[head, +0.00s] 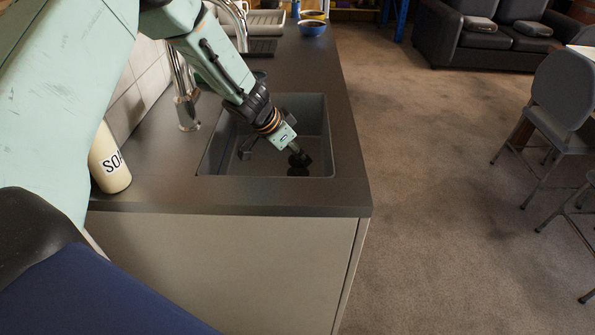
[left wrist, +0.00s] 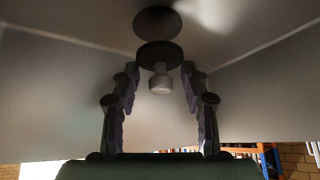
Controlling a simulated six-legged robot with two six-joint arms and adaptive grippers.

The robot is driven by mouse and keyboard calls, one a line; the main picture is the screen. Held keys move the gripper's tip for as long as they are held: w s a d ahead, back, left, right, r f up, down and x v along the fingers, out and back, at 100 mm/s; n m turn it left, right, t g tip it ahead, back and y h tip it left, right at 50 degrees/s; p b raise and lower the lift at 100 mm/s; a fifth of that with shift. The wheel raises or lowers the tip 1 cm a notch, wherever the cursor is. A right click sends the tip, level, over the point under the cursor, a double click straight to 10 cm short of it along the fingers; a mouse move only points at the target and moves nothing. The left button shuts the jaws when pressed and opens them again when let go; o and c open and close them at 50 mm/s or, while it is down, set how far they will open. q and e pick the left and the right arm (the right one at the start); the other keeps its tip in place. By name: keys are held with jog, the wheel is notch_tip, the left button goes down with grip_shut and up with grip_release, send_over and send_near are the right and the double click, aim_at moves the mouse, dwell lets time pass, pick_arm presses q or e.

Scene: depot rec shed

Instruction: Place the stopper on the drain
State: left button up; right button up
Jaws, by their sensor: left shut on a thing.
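The stopper (left wrist: 160,54), a dark round disc with a paler knob, is between the fingers of my left gripper (left wrist: 160,74) in the left wrist view. The gripper is shut on it at the knob. The drain (left wrist: 157,22), a dark round spot in the sink floor, shows just beyond the disc, and the two look apart in the picture. In the head view my left gripper (head: 277,153) is down inside the grey sink (head: 325,125). The stopper is hard to make out there among the dark fingers. My right gripper is not in view.
A tall tap (head: 184,100) stands left of the sink. A soap bottle (head: 108,160) is on the counter at the left. A blue bowl (head: 312,28) and a dish rack (head: 265,20) are farther back. The counter's right edge (head: 352,120) is clear.

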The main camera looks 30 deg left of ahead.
aim_at(294, 161)
pick_arm(q)
jog(key=shift+f+b, duration=1.55)
jog(key=shift+f, duration=0.45)
jog(key=shift+r, duration=0.15)
jog(key=o, duration=1.3)
